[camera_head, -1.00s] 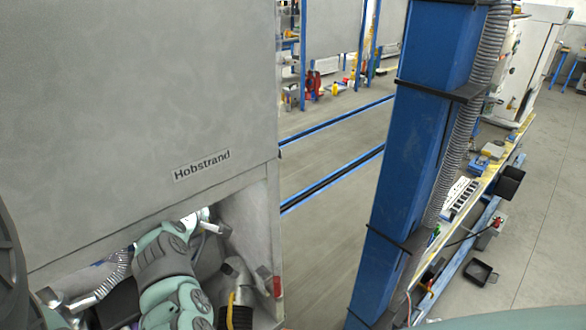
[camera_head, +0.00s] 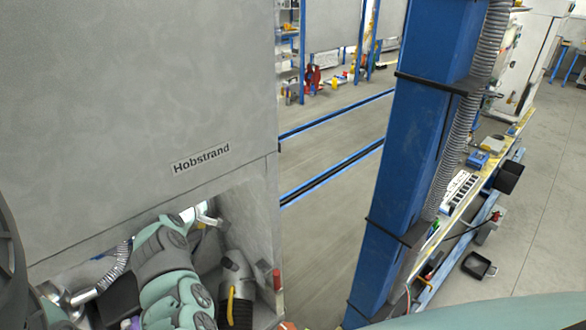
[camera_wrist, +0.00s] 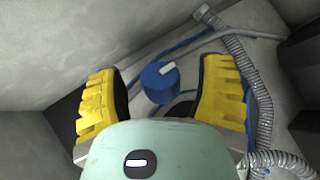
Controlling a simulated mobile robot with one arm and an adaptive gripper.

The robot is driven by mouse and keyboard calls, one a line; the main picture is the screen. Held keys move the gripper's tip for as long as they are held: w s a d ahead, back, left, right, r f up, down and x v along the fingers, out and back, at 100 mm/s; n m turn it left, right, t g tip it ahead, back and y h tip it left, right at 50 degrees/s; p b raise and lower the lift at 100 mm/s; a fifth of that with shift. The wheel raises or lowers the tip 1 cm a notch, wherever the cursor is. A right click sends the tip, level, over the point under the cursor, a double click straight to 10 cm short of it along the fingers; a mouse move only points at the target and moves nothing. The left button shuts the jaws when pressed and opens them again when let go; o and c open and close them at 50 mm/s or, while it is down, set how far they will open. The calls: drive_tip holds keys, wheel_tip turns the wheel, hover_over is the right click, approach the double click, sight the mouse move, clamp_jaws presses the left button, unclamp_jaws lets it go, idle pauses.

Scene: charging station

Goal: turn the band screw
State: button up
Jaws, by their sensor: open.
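A blue round knob with a white pointer mark (camera_wrist: 158,82) shows in the wrist view, on a grey fitting inside the cabinet. It may be the band screw; I cannot tell for sure. My gripper (camera_wrist: 163,95) is open, with one yellow-padded finger to the left of the knob and one to the right. Neither finger visibly touches the knob, and the gap in depth is hard to judge. In the head view my arm reaches into the cabinet's lower opening, and the fingers are hidden there.
A grey corrugated hose (camera_wrist: 245,75) runs down close beside the right finger, with blue tubing near it. The grey cabinet (camera_head: 130,90) labelled Hobstrand stands above the opening. A grey connector with a yellow strip (camera_head: 236,275) is at the opening's right. A blue post (camera_head: 420,130) stands right.

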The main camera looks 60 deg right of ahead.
drive_tip(key=s+a+r, duration=0.2)
drive_tip(key=s+a, duration=0.6)
drive_tip(key=a, duration=0.5)
drive_tip(key=shift+s+r, duration=0.25)
drive_tip(key=shift+s, duration=0.15)
drive_tip(key=shift+s+a, duration=0.1)
